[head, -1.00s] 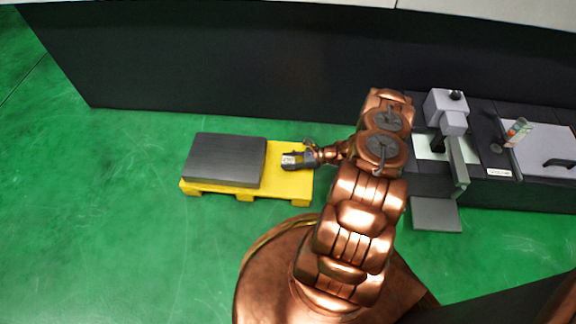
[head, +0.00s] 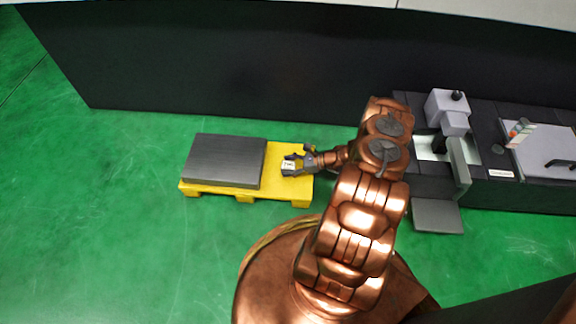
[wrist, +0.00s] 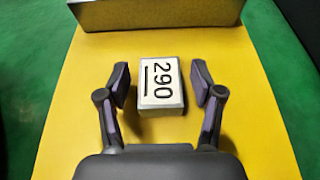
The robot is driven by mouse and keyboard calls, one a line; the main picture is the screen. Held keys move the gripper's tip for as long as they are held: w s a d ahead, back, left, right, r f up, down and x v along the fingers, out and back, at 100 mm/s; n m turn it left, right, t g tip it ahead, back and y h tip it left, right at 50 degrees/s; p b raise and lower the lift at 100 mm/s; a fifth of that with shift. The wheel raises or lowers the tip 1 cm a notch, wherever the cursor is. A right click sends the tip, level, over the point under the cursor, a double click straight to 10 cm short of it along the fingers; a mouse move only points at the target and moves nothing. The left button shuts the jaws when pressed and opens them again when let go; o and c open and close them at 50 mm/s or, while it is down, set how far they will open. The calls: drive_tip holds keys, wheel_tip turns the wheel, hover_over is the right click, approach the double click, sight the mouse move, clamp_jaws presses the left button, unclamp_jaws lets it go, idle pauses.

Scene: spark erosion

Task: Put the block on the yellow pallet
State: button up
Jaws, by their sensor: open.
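In the head view the block (head: 288,165) shows at the tip of my gripper (head: 291,163), over the right part of the yellow pallet (head: 290,190). The block's underside is hidden.
A dark grey slab (head: 226,160) covers the left part of the pallet and stands beyond the block in the wrist view (wrist: 160,14). A machine (head: 450,110) with a grey plate (head: 437,215) stands at the right. Green floor (head: 120,260) is free in front.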

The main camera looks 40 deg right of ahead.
drive_tip(key=shift+r, duration=0.15)
drive_tip(key=p+v, duration=0.2)
drive_tip(key=v, duration=0.5)
drive_tip(key=shift+d+r, duration=0.1)
drive_tip(key=shift+r, duration=0.1)
drive_tip(key=w+a+r+n+g+y, duration=0.1)
drive_tip(key=w+a+r+n+g, duration=0.15)
drive_tip(key=a+r+n, duration=0.4)
drive_tip(key=w+a+r+n+g+y, duration=0.1)
drive_tip(key=a+r+g, duration=0.2)
drive_tip(key=r, duration=0.7)
drive_tip(key=s+a+r+n+g+h, duration=0.1)
drive_tip(key=s+a+r+n+g, duration=0.25)
drive_tip(key=a+r, duration=0.35)
drive_tip(key=s+a+r+n+g+h, duration=0.1)
drive_tip(key=s+a+r+n+g, duration=0.1)
drive_tip(key=a+r+n, duration=0.45)
drive_tip(key=s+a+r+n+g+h, duration=0.2)
drive_tip(key=s+a+r+n+h, duration=0.25)
drive_tip(key=s+r, duration=0.75)
drive_tip(key=s+d+r+n+h, duration=0.1)
drive_tip(key=s+r+n+h, duration=0.1)
drive_tip(key=s, duration=0.4)
drive_tip(key=s+r+n+h, duration=0.2)
drive_tip(key=s+h, duration=0.1)
drive_tip(key=s, duration=0.4)
drive_tip(key=shift+s+d+h, duration=0.3)
drive_tip(key=shift+d+h, duration=0.05)
